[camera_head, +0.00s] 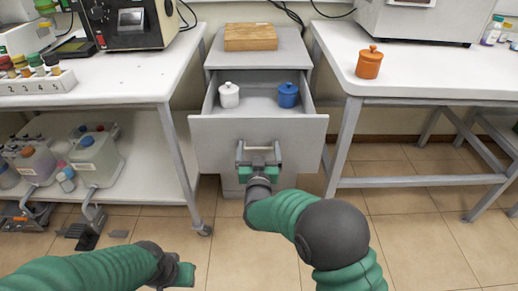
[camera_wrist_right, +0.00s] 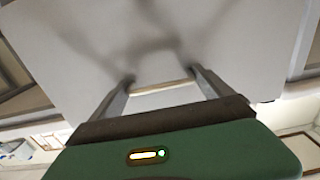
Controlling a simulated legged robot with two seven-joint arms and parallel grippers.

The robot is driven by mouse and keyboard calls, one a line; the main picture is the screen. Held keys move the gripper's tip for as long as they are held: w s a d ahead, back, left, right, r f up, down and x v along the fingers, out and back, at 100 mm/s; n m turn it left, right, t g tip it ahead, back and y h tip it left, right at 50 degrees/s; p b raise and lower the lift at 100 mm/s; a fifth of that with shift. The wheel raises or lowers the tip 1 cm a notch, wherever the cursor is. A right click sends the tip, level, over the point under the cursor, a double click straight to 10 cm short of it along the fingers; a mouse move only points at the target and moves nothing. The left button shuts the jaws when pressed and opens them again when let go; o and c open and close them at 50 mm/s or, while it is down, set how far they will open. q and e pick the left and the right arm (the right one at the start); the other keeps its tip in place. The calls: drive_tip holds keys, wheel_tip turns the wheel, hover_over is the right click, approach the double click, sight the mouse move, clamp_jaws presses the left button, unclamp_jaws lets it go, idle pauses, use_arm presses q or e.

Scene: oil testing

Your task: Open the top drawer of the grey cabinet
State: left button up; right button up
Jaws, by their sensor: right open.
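The grey cabinet (camera_head: 258,47) stands between two white tables. Its top drawer (camera_head: 258,130) is pulled out, with a white lidded jar (camera_head: 229,95) and a blue lidded jar (camera_head: 288,95) inside. My right gripper (camera_head: 259,152) is at the drawer front, its fingers open on either side of the handle (camera_head: 258,146). In the right wrist view, the fingers (camera_wrist_right: 163,84) stand apart, with a pale handle bar (camera_wrist_right: 164,89) between them. My left gripper (camera_head: 182,275) is low at the lower left, away from the cabinet; its fingers are not clear.
A wooden block (camera_head: 250,37) lies on the cabinet top. An orange jar (camera_head: 369,62) stands on the right table (camera_head: 430,84). The left table (camera_head: 120,80) carries a machine, with containers on its lower shelf. Tiled floor is free in front.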

drive_tip(key=shift+o, duration=1)
drive_tip(key=shift+a+f, duration=0.15)
drive_tip(key=shift+a, duration=0.15)
drive_tip(key=s+p, duration=0.2)
drive_tip(key=s, duration=0.5)
drive_tip(key=shift+s, duration=0.25)
